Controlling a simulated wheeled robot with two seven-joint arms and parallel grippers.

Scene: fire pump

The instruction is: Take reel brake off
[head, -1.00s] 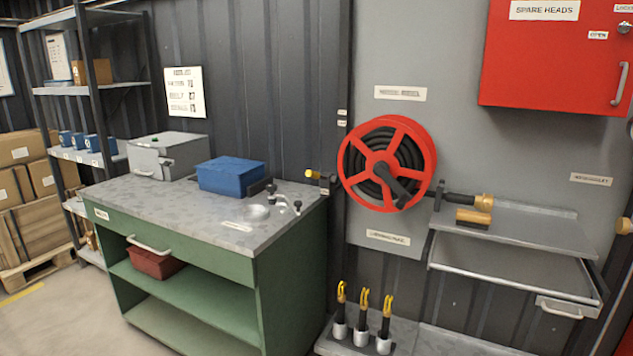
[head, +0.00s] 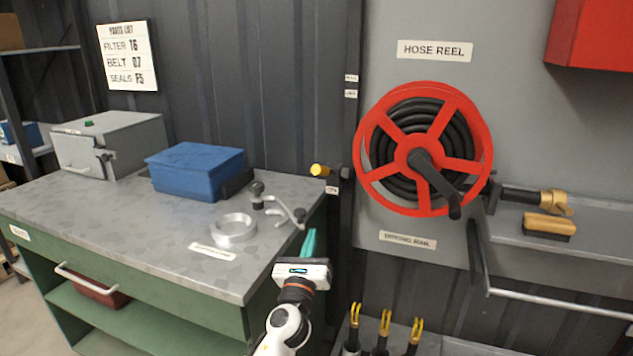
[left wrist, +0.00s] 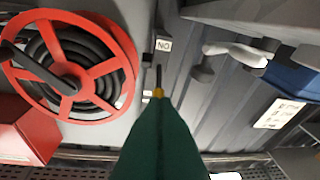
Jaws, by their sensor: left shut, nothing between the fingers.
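The red hose reel (head: 424,148) with black hose and a black crank handle hangs on the grey wall panel. It also shows at the left of the left wrist view (left wrist: 70,62). A small black lever with a yellow knob (head: 319,170) sticks out left from the post beside the reel; I take it for the reel brake. My left gripper (head: 309,240), with green fingers, is shut and empty below the lever in the head view. In the left wrist view its fingers (left wrist: 160,125) point up at the yellow knob (left wrist: 158,93) and partly cover it; contact cannot be told.
A green workbench (head: 120,232) stands left, with a blue box (head: 195,172), a metal ring (head: 234,229) and a small crank-like part (head: 282,206). A metal shelf (head: 590,236) juts out at right, and upright yellow-tipped tools (head: 383,335) stand below.

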